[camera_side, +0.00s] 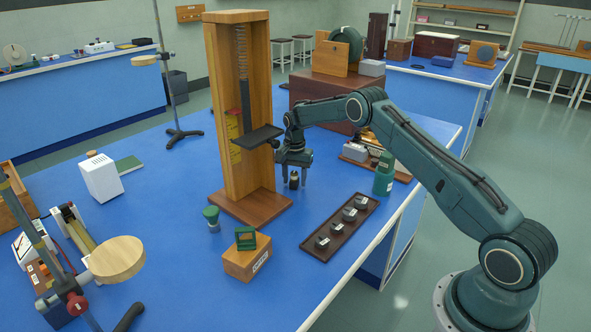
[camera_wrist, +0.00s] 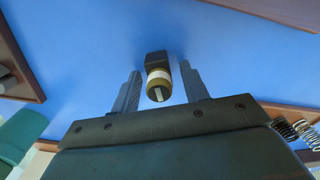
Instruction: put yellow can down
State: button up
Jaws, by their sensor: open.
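The yellow can (camera_wrist: 158,84) is a small olive-yellow cylinder with a white band. In the wrist view it sits between the two fingers of my gripper (camera_wrist: 160,76), with a narrow blue gap on each side. A dark block-like shape adjoins its far end. My gripper is open around the can and points down. In the side view, my gripper (camera_side: 294,178) is low over the blue bench, just right of the wooden spring stand. The can (camera_side: 293,182) shows there as a small dark-olive shape between the fingers and appears to be on the bench.
The wooden spring stand (camera_side: 249,205) with its black shelf (camera_side: 258,137) is close on the left. Bare blue bench (camera_side: 325,178) lies between gripper and cup.

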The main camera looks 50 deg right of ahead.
aim_at(294, 172)
jog(key=shift+r, duration=3.7)
